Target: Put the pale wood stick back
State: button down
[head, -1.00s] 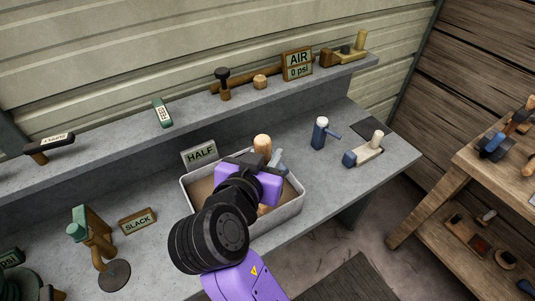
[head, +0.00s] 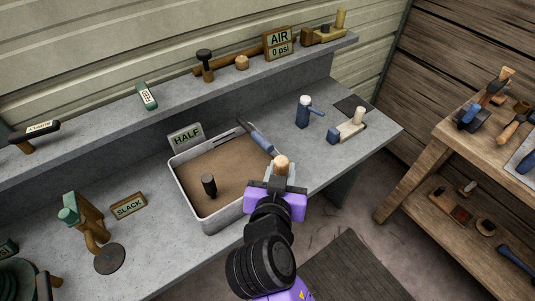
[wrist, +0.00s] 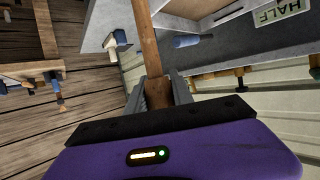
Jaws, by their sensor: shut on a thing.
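My gripper (head: 281,178) is shut on the pale wood stick (head: 282,163), at the front right corner of the grey tray and apparently above the bench edge. In the head view only the stick's rounded upper end shows; my gripper hides the rest. In the wrist view the stick (wrist: 147,42) is long and browner, clamped between both fingers (wrist: 160,92), and runs out past the top of the picture. Several wooden-handled tools (head: 496,85) stand in or around a dark holder (head: 474,119) on the wooden bench at right.
The grey tray (head: 236,223) holds a dark peg-like tool (head: 209,184); a blue-handled tool (head: 262,141) leans at its rim. Open floor lies between the benches.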

jog(key=s+d+f+n+y, duration=0.1)
jog(key=s+d+f, duration=0.2)
jog(key=d+f, duration=0.5)
jog(key=s+d+f+n+y, duration=0.1)
jog(key=s+d+f, duration=0.3)
jog(key=d+f, duration=0.4)
notch_tip(320, 180, down, 4)
jog(key=shift+d+r+y, duration=0.1)
jog(key=shift+d+y, duration=0.1)
jog(key=shift+y, duration=0.1)
